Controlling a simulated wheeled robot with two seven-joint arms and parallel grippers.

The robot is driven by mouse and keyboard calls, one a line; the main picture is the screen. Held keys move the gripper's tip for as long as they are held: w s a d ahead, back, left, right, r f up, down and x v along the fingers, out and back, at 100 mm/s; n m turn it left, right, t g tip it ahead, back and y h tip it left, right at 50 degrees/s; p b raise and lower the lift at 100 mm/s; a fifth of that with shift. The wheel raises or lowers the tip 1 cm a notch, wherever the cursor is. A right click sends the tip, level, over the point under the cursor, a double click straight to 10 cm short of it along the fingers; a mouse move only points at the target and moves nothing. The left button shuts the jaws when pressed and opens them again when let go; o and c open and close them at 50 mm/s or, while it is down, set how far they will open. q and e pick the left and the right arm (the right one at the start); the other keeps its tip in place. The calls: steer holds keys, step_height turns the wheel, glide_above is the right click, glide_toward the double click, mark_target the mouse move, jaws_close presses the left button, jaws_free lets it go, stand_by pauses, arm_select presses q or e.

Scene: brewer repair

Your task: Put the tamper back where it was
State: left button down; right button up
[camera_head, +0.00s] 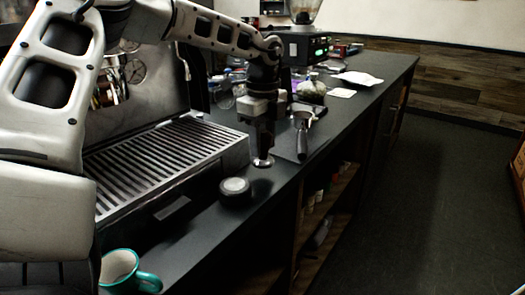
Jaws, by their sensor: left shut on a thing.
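My left gripper (265,132) points down over the dark counter, to the right of the espresso machine. It is shut on the tamper (263,161), whose round metal base shows just below the fingers. The fingers hide most of its handle. The base is close to the counter top; I cannot tell whether it touches. A short round black puck-like piece with a grey top (235,187) sits on the counter, nearer to me and slightly left of the tamper. My right gripper is not in view.
The espresso machine's slatted drip tray (165,160) is on the left. A portafilter (302,120) lies just right of my left gripper. A teal-and-white cup (121,268) stands at the near left. A grinder (303,45), jars and papers are farther back. The counter's front edge (262,200) is close.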

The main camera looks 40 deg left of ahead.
mark_target(263, 153)
arm_select(q)
step_height(263, 153, down, 3)
steer(key=shift+a+f, duration=0.15)
